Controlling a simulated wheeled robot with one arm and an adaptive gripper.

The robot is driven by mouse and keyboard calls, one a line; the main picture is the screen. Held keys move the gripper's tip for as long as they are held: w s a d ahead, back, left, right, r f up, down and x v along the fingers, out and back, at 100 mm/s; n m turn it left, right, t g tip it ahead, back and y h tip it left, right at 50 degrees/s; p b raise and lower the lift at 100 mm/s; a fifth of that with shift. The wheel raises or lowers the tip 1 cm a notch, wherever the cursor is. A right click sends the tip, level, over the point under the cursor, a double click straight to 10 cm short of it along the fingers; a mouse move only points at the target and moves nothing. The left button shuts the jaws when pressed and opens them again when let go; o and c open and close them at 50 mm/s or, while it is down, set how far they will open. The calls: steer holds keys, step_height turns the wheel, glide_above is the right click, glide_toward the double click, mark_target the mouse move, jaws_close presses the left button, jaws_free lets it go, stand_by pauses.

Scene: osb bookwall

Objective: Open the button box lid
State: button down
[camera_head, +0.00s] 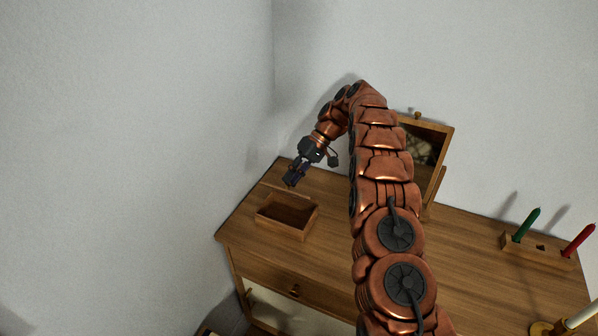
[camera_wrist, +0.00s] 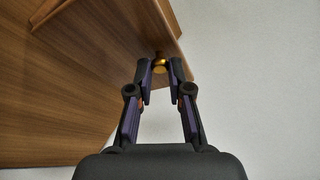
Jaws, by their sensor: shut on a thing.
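The button box (camera_head: 287,215) is a small open-topped wooden box near the left end of the dresser top, with its dark inside showing in the head view. My gripper (camera_head: 291,181) is just behind and above its far edge, pointing down. In the wrist view, my gripper (camera_wrist: 160,72) is shut on a small gold knob (camera_wrist: 159,63), partly hidden by the fingers. The knob sits at the edge of a wooden panel (camera_wrist: 150,22), which looks like the lid. The lid is hard to make out in the head view.
The wooden dresser top (camera_head: 460,240) has free room at front. A framed mirror (camera_head: 425,143) stands behind my arm, partly hidden. Walls are close behind and at left.

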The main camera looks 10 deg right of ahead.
steer(key=shift+w+d+p, duration=0.15)
steer(key=shift+d+p, duration=0.1)
steer(key=shift+p, duration=0.3)
steer(key=c, duration=1.1)
jaws_free()
steer(key=shift+y, duration=0.3)
steer(key=shift+a+r, duration=0.1)
steer(key=shift+r, duration=0.05)
